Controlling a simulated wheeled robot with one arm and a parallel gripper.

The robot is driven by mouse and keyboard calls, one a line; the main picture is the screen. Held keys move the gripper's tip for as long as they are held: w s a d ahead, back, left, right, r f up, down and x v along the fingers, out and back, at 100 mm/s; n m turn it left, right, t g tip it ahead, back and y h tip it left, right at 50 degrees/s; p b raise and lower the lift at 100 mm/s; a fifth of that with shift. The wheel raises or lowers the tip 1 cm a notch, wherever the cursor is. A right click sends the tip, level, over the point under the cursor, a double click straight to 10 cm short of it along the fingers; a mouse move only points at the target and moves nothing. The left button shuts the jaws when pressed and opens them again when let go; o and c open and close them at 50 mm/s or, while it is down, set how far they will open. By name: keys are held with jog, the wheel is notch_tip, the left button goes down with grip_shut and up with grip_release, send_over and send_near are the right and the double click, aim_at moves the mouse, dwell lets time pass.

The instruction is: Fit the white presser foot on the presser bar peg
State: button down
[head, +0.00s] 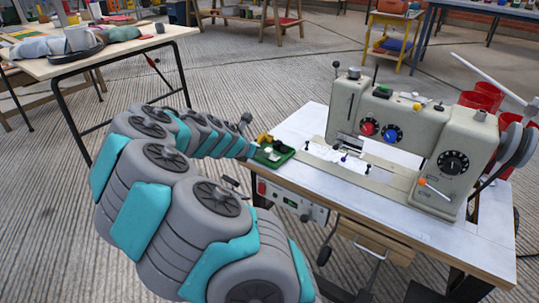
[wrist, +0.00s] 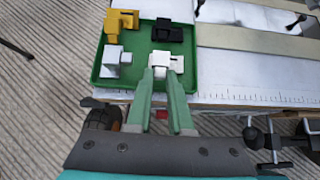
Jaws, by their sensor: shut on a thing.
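The white presser foot (wrist: 161,58) is between the fingertips of my gripper (wrist: 162,72) in the wrist view. The gripper is shut on it, over the near right part of the green tray (wrist: 97,72). I cannot tell whether the foot still touches the tray floor. In the head view, my arm reaches the tray (head: 287,151) from the left, and its fingertips are hard to make out. The sewing machine (head: 436,122) stands to the right of the tray. The presser bar peg is too small to make out under the machine's left end.
Red bins (head: 482,97) stand behind the machine.

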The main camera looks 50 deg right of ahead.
jog(key=shift+r+p, duration=1.1)
jog(key=shift+r+p, duration=1.95)
jog(key=shift+p, duration=0.1)
